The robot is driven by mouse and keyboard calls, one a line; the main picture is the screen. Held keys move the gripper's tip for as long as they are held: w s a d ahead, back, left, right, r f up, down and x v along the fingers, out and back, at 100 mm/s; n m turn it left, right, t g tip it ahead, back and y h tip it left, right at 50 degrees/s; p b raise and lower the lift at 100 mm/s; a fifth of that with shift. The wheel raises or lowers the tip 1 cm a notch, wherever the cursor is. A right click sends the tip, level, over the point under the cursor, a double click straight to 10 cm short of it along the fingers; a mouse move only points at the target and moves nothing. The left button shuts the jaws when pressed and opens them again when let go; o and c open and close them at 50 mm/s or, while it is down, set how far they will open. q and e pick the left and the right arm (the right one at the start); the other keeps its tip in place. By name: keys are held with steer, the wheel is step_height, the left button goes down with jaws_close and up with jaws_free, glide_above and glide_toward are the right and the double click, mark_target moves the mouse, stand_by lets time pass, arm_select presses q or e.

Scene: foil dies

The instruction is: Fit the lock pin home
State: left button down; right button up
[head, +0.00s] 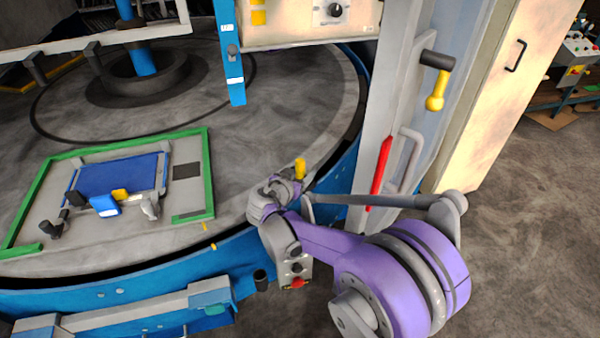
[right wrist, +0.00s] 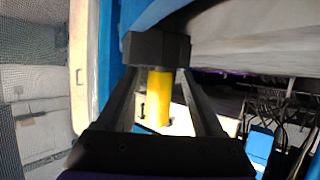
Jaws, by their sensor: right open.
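A yellow upright pin (head: 300,168), which looks like the lock pin, stands at the right rim of the round table, just beyond my right gripper (head: 281,188). In the right wrist view the yellow pin (right wrist: 159,96) shows between the two finger arms of my right gripper (right wrist: 155,50), behind the dark fingertips. The jaws are open. I cannot tell whether they touch the pin. The pin's lower end and its hole are hidden. My left gripper is not in view.
The grey round table (head: 290,105) carries a green-framed plate (head: 208,160) with a blue panel (head: 118,174) and clamps. Open floor lies at the right.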

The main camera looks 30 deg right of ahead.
steer(key=v, duration=1.1)
steer(key=shift+f, duration=0.1)
